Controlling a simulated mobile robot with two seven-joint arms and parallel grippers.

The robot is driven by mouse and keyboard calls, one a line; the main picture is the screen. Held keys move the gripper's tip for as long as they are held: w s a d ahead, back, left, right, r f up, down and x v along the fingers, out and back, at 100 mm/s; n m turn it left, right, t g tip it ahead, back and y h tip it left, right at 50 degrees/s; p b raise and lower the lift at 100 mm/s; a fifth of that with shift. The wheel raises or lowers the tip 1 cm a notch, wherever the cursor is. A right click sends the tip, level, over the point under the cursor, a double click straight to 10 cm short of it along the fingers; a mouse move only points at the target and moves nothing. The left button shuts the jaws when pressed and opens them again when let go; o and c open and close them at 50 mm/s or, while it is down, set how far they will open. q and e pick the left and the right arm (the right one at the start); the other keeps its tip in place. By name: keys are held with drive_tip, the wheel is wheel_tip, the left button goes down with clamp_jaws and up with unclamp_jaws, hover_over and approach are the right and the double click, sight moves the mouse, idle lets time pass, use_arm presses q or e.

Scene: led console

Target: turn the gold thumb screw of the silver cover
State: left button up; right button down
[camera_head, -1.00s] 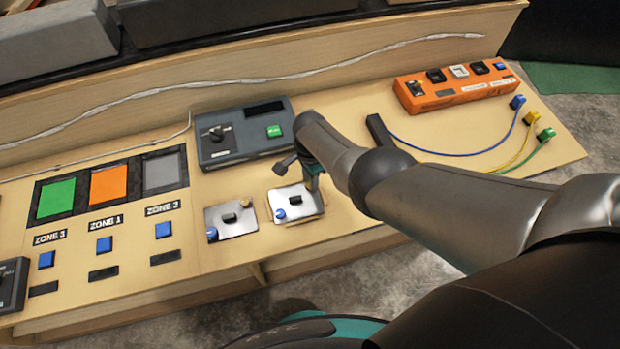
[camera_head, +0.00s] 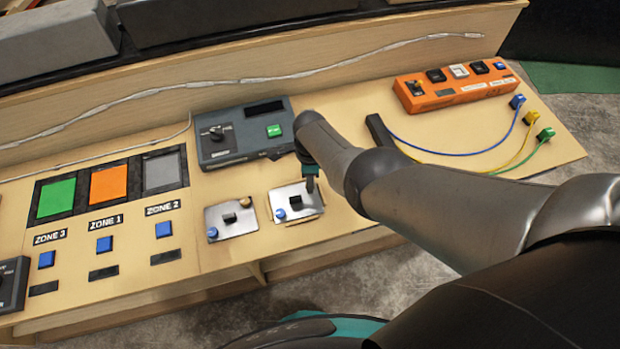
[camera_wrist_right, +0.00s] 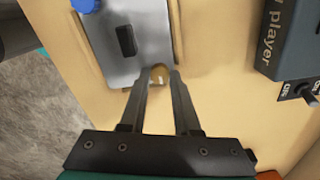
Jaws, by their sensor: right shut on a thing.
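The right silver cover (camera_head: 284,198) lies on the wooden desk, with a black handle (camera_head: 296,202) in its middle and a blue screw (camera_head: 280,214) at its lower left corner. My right gripper (camera_head: 309,184) reaches down to its upper right corner. In the right wrist view, the gold thumb screw (camera_wrist_right: 159,72) sits at the edge of the silver cover (camera_wrist_right: 142,25), between the fingertips of my right gripper (camera_wrist_right: 159,76), which is shut on it. In the head view the gripper hides this screw. My left gripper is out of view.
A second silver cover (camera_head: 220,228) with its own blue and gold screws lies just left. A grey box (camera_head: 240,147) with a knob and green button stands behind the covers. An orange box (camera_head: 455,95) and coloured cables (camera_head: 455,153) lie to the right.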

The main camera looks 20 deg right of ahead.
drive_tip(key=shift+w+r, duration=0.3)
drive_tip(key=shift+w, duration=0.05)
drive_tip(key=c, duration=1)
unclamp_jaws()
drive_tip(key=o, duration=0.4)
drive_tip(key=shift+s+f, duration=0.15)
drive_tip(key=shift+s, duration=0.05)
drive_tip(key=shift+s, duration=0.1)
drive_tip(key=shift+r+p, duration=0.65)
drive_tip(key=shift+r, duration=0.05)
wheel_tip(320, 180, up, 14)
drive_tip(key=p, duration=0.8)
drive_tip(key=shift+f, duration=0.1)
